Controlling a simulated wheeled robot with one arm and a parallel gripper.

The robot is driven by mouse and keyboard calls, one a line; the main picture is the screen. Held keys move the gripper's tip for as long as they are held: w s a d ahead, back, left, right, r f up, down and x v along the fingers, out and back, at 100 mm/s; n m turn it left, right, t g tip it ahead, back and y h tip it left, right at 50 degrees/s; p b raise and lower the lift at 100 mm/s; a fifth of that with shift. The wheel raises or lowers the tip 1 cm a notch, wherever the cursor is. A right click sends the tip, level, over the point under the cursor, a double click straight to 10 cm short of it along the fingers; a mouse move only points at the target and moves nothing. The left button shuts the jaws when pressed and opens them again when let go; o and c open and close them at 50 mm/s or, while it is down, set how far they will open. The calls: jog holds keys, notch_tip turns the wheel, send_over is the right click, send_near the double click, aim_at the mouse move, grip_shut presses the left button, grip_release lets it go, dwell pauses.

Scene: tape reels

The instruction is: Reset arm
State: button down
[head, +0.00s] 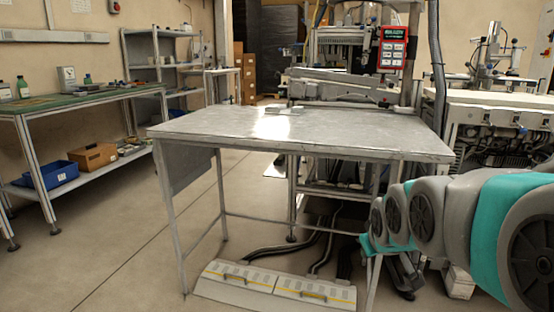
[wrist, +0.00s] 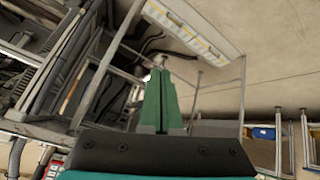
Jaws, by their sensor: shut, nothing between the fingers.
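My gripper (wrist: 160,76) shows in the wrist view as two green fingers lying together, shut with nothing between them. Its dark mounting plate is below them. The wrist picture is tilted, with the floor and a table frame beyond the fingers. In the head view my arm, grey and teal, is folded at the lower right, beside the right end of the metal table (head: 330,135). I cannot make out the fingers in the head view. The tabletop is bare except for small pale items (head: 284,109) at its far edge. No tape reel is clearly visible.
A machine with a red panel (head: 392,47) stands behind the table, and more machinery (head: 505,120) is at the right. A green-topped bench (head: 70,100) stands at the left, with a blue bin (head: 52,173) on its shelf. Floor between bench and table is clear.

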jog(key=s+a+f+m+g, duration=0.1)
jog(key=s+f+g, duration=0.2)
jog(key=s, duration=0.7)
jog(key=s+a+f+m+g+p, duration=0.1)
jog(key=s+a+f+g, duration=0.1)
jog(key=s, duration=0.8)
jog(key=s+a+f+m+g, duration=0.1)
jog(key=s+f+g, duration=0.3)
jog(key=s, duration=0.7)
jog(key=shift+a+f+g+y, duration=0.25)
jog(key=shift+a+g+y, duration=0.05)
jog(key=shift+a, duration=0.05)
